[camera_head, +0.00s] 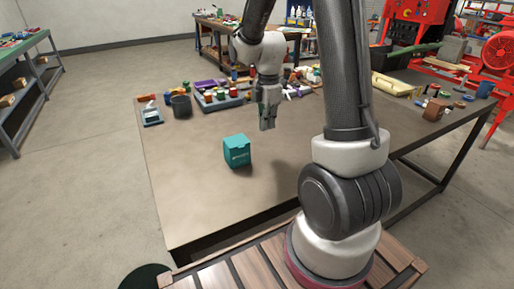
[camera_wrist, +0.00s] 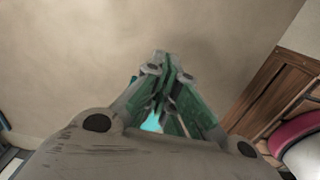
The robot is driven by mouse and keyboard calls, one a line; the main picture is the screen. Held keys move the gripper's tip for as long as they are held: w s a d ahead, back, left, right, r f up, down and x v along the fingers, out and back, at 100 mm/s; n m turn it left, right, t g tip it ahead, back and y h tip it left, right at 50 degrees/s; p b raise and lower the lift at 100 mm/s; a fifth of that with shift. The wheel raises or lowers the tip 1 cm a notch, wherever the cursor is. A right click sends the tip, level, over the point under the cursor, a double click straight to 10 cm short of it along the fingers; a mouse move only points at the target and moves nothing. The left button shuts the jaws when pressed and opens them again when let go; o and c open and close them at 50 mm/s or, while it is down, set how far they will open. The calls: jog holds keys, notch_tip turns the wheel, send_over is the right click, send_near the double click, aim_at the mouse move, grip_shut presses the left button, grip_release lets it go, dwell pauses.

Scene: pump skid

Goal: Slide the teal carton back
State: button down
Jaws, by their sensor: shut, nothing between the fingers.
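The teal carton (camera_head: 237,151) stands upright on the bare front part of the table (camera_head: 185,190) in the head view. My gripper (camera_head: 267,127) points down above the table, to the right of the carton and a little farther back, apart from it. Its fingers are shut and hold nothing. In the wrist view my gripper (camera_wrist: 166,62) shows its fingertips together over bare tabletop. A small patch of bright teal shows between the finger links there; I cannot tell whether it is the carton.
A tray of jars (camera_head: 218,101), a dark cup (camera_head: 181,106) and a small blue-white tray (camera_head: 151,114) stand behind the carton. A yellow tray (camera_head: 391,84) and small parts lie at the right. The tabletop around the carton is clear.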

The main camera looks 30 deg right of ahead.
aim_at(266, 154)
notch_tip(266, 154, down, 10)
jog(key=shift+w+f, duration=0.1)
jog(key=shift+f, duration=0.15)
jog(key=a, duration=0.3)
jog(key=shift+r, duration=0.15)
jog(key=shift+a, duration=0.55)
jog(key=shift+a, duration=0.1)
jog(key=a, duration=1.3)
jog(key=shift+w+a, duration=0.1)
